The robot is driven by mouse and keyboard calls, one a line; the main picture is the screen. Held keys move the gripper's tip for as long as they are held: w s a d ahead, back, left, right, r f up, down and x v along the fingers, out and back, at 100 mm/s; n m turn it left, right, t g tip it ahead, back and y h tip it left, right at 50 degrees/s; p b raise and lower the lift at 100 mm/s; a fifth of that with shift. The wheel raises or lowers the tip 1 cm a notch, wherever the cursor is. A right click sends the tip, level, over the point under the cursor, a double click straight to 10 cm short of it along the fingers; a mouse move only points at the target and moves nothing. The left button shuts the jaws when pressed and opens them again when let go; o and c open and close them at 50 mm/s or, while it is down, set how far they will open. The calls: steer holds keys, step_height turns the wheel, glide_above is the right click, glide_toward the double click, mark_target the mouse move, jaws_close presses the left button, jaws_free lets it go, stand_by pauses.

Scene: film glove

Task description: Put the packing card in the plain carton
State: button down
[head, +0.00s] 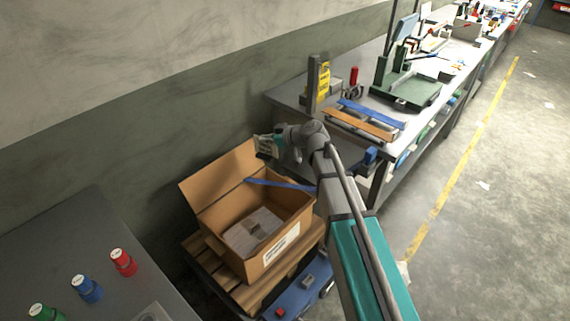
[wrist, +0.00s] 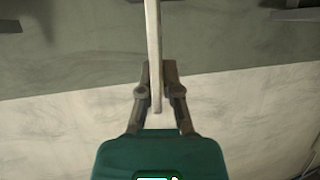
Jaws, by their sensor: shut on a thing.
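An open brown carton (head: 291,228) stands on a wooden pallet, with a white label on its front and a flap raised at the back. A pale grey, flat-topped thing (head: 252,231) lies inside it. My gripper (head: 279,144) is above and behind the carton's back right corner, outside it. It is shut on a thin pale card, seen edge-on in the wrist view (wrist: 153,50) between the fingers (wrist: 157,98). In the head view the card's far side is partly hidden by my gripper.
A blue strip (head: 280,184) crosses the carton's right back edge. A workbench (head: 288,94) with tools and a green stand (head: 408,88) is at the right. A dark table (head: 60,250) with red, blue and green bottles is at the lower left. A wall rises behind the carton.

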steer(key=w+d+f+m+t+h+b, duration=0.1)
steer(key=w+d+f+m+t+b, duration=0.1)
steer(key=f+b, duration=0.6)
steer(key=w+d+f+t, duration=0.1)
steer(key=w+d, duration=0.1)
steer(key=d, duration=0.1)
steer(key=shift+f+m+h, duration=0.15)
steer(key=shift+m+h, duration=0.15)
steer(key=shift+m, duration=0.1)
steer(key=shift+f+b, duration=2.5)
steer(key=shift+b, duration=0.1)
steer(key=shift+f, duration=0.2)
step_height(320, 180, down, 4)
steer(key=b, duration=0.4)
steer(key=shift+r, duration=0.25)
